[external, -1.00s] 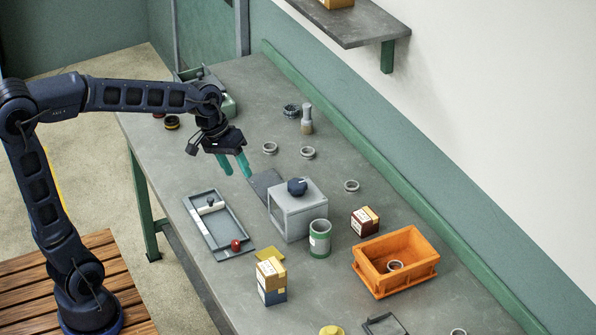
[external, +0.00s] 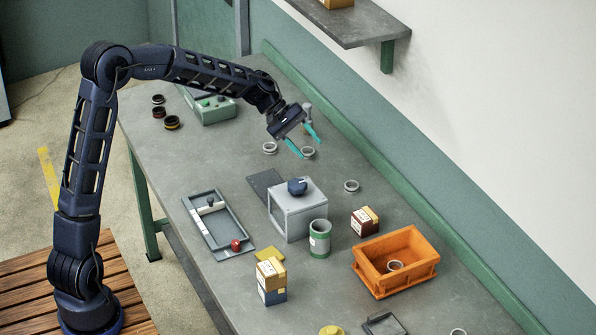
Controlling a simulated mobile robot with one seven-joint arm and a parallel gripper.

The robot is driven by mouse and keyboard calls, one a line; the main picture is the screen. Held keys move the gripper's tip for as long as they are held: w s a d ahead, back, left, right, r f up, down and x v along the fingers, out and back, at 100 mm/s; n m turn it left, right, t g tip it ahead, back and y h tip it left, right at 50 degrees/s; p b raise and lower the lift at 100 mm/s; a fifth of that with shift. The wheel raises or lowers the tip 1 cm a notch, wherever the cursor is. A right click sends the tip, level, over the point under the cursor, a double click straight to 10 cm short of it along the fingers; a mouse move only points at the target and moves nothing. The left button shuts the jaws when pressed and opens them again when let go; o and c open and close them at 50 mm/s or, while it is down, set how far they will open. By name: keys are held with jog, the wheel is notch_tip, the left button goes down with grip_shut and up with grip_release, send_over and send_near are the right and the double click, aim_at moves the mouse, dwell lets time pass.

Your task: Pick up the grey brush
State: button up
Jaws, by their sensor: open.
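The grey brush (external: 308,108) stands upright near the back of the bench. Its top shows just behind my gripper, and its lower part is mostly hidden by the gripper. My gripper (external: 309,149) is open and empty, with its two teal fingers apart and pointing down to the right. In this view the fingertips lie in front of and below the brush, close to a small grey ring (external: 309,153). I cannot tell their exact height or distance from the brush.
Another grey ring (external: 270,148) lies left of the fingers, and one (external: 351,186) lies to the right. A grey box with a dark knob (external: 298,212), a green can (external: 320,240) and an orange crate (external: 424,254) stand nearer. A green-grey device (external: 215,112) is behind left.

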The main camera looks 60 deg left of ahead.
jog(key=w+a+f+n+t+h, duration=0.1)
jog(key=w+a+f+n, duration=0.15)
jog(key=a, duration=0.25)
jog(key=w+a+f+n+t, duration=0.1)
jog(key=w+a+f+n, duration=0.1)
jog(key=w+a, duration=0.2)
jog(key=n+t+y, duration=0.2)
jog(key=n+t, duration=0.7)
jog(key=n, duration=0.4)
send_near(307, 111)
jog(key=w, duration=0.2)
jog(key=w+f, duration=0.1)
jog(key=w, duration=0.2)
jog(key=shift+w+f, duration=0.15)
jog(key=shift+d+x, duration=0.15)
jog(key=shift+x, duration=1.15)
jog(key=shift+d+x, duration=0.15)
jog(key=shift+x, duration=1.2)
grip_shut()
